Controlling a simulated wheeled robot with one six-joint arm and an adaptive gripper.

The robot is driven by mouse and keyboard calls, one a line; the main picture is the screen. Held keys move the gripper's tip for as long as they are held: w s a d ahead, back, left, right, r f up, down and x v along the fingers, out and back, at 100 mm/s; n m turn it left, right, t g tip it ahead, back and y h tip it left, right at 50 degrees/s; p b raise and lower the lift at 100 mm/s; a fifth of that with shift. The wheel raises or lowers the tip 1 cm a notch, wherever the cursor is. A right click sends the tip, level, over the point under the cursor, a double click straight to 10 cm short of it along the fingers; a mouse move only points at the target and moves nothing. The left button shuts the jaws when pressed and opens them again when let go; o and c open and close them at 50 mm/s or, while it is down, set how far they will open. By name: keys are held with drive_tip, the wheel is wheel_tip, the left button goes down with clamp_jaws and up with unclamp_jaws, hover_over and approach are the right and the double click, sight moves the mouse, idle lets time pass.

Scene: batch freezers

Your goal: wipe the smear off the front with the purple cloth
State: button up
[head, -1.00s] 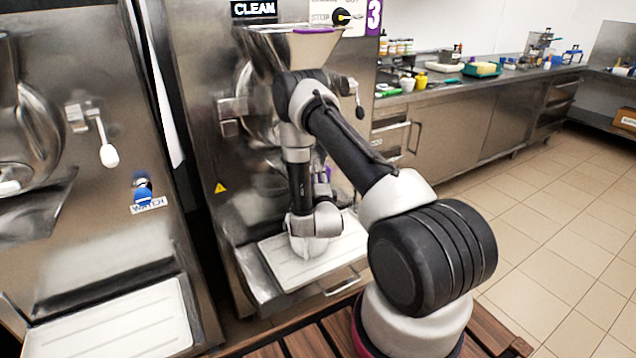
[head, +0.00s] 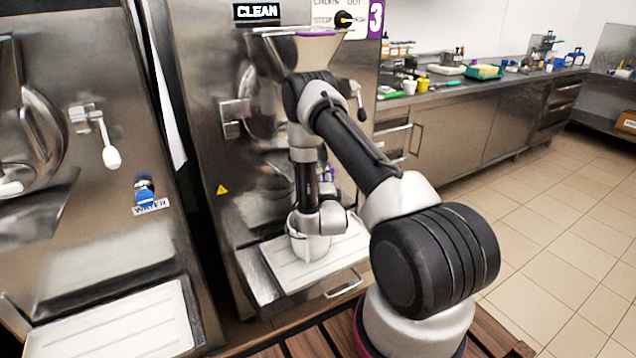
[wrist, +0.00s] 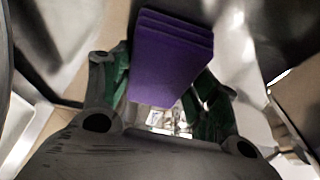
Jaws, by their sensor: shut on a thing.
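The purple cloth (wrist: 172,62) is a folded, layered block in the wrist view. My gripper (wrist: 165,88) is shut on it, with a dark green-lined finger on either side. In the head view my arm reaches down in front of the steel machine marked 3, whose front (head: 205,150) shows to the left of my arm. My gripper and most of the cloth are hidden there behind my wrist; a little purple (head: 328,172) shows beside the arm, and I cannot tell if it is the cloth. I cannot make out the smear, nor whether the cloth touches the front.
A white ribbed tray (head: 345,250) juts out below machine 3, under my wrist. A second machine with a white lever (head: 110,157), a blue tap (head: 146,197) and its own tray (head: 110,325) stands at left. A steel counter (head: 470,95) holds small items. The tiled floor at right is clear.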

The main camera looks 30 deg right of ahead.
drive_tip(key=d, duration=0.8)
drive_tip(key=shift+w+d, duration=0.3)
drive_tip(key=shift+d, duration=0.1)
drive_tip(key=a, duration=1)
drive_tip(key=shift+s+a, duration=0.25)
idle(0.7)
drive_tip(key=shift+s, duration=0.1)
drive_tip(key=shift+s, duration=2.9)
